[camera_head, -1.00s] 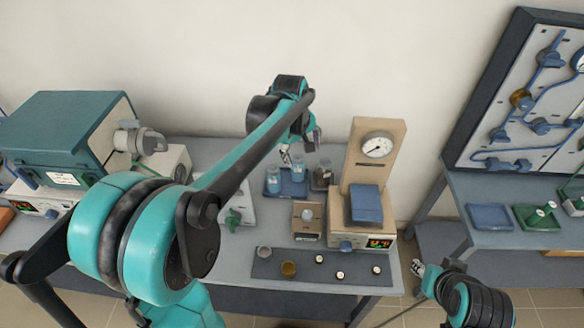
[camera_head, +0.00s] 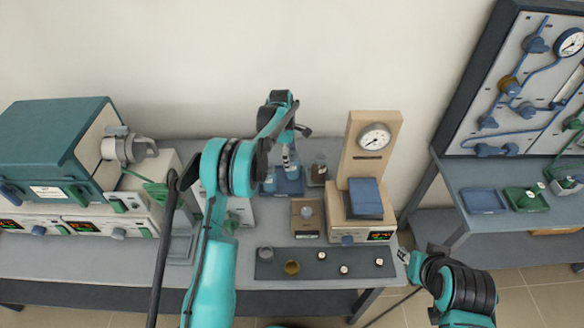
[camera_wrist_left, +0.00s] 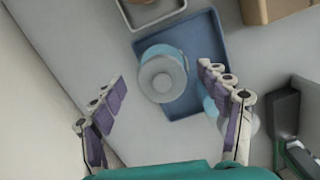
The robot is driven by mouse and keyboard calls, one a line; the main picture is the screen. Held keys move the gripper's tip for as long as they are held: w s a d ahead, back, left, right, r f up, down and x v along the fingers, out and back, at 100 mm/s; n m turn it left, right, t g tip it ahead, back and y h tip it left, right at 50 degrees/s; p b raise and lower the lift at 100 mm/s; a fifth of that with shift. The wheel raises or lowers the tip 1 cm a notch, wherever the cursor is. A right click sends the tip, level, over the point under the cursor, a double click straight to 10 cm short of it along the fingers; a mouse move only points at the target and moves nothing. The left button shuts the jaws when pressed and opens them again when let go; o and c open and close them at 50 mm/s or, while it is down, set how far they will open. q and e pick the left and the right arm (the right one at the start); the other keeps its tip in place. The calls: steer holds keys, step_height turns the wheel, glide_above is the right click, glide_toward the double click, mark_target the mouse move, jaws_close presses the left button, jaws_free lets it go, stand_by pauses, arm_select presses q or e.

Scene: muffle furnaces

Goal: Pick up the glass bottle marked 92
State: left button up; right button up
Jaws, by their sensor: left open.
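A blue tray (camera_head: 288,189) on the bench holds two clear-blue glass bottles, the left one (camera_head: 269,181) and one partly behind my gripper (camera_head: 295,171). No number is readable on either. My left gripper (camera_head: 289,160) is above the tray, fingers pointing down. In the left wrist view the gripper (camera_wrist_left: 164,74) is open and empty. A bottle with a round grey cap (camera_wrist_left: 163,78) lies between its fingers in that picture, and another (camera_wrist_left: 211,106) is partly hidden behind the right finger. My right gripper (camera_head: 406,258) is low at the right, away from the bottles; its jaws are too small to judge.
A beige stand with a dial gauge (camera_head: 374,139) rises further right. A dark mat (camera_head: 322,254) with small containers lies in front. Furnaces (camera_head: 60,145) stand at the left.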

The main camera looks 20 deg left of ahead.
arm_select(q)
steer(key=f+b, duration=0.1)
steer(key=f, duration=0.1)
steer(key=d+f+b, duration=0.1)
steer(key=f, duration=0.2)
steer(key=shift+s+d, duration=0.1)
steer(key=shift+d, duration=0.05)
steer(key=shift+r, duration=0.1)
steer(key=c, duration=1.5)
